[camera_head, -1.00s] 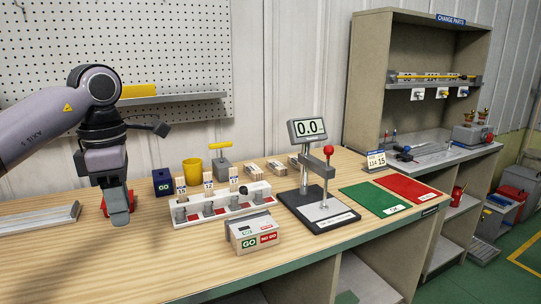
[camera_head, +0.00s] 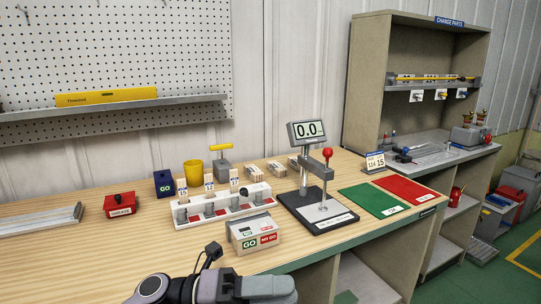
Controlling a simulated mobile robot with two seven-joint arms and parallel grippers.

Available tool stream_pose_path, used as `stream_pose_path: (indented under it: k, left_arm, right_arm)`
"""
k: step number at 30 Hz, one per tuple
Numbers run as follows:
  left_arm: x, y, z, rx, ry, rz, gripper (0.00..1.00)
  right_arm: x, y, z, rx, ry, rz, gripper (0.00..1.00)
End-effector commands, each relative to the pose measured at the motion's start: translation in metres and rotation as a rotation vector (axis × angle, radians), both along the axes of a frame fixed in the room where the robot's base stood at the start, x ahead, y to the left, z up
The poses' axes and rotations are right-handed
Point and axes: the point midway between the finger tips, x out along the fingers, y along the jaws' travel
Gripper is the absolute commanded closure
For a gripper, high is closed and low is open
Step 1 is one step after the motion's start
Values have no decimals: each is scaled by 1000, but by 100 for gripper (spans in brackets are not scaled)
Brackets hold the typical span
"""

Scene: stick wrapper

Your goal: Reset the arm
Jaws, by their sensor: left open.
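My left arm shows at the bottom of the head view, with the left gripper (camera_head: 270,287) low in front of the bench's front edge. It points to the right and is seen from the side, apart from everything on the bench. Its jaws are open and nothing shows in them. My right gripper is not in view. The wooden workbench (camera_head: 60,262) lies beyond the arm, its near edge partly hidden by it.
On the bench stand a red block (camera_head: 120,206), a white rack (camera_head: 222,208) with numbered tags, a GO/NO GO box (camera_head: 254,234), a gauge stand (camera_head: 318,210) and green (camera_head: 372,201) and red (camera_head: 408,190) mats. The bench's left front is clear.

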Motion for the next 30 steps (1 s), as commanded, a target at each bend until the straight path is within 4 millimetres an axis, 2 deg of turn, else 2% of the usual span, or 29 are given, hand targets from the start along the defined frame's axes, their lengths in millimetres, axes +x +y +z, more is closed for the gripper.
stream_pose_path:
  k: [4,8,11,16,20,24,27,30]
  left_arm:
    - [9,12,-8,-208,286,166,60]
    - [20,35,-28,-365,551,322,60]
    - [25,58,-53,-472,761,448,60]
    - [20,103,-116,-624,1127,673,60]
    - [-4,139,-174,-720,1412,850,60]
    - [-48,174,-235,-801,1707,1040,60]
    - [-83,192,-269,-840,1878,1152,60]
    - [-113,203,-291,-863,2002,1236,60]
  right_arm:
    - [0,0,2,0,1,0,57]
    - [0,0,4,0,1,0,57]
    - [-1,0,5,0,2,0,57]
    - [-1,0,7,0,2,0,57]
    - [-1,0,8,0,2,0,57]
    - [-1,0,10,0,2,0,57]
    - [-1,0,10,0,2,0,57]
    - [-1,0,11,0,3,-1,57]
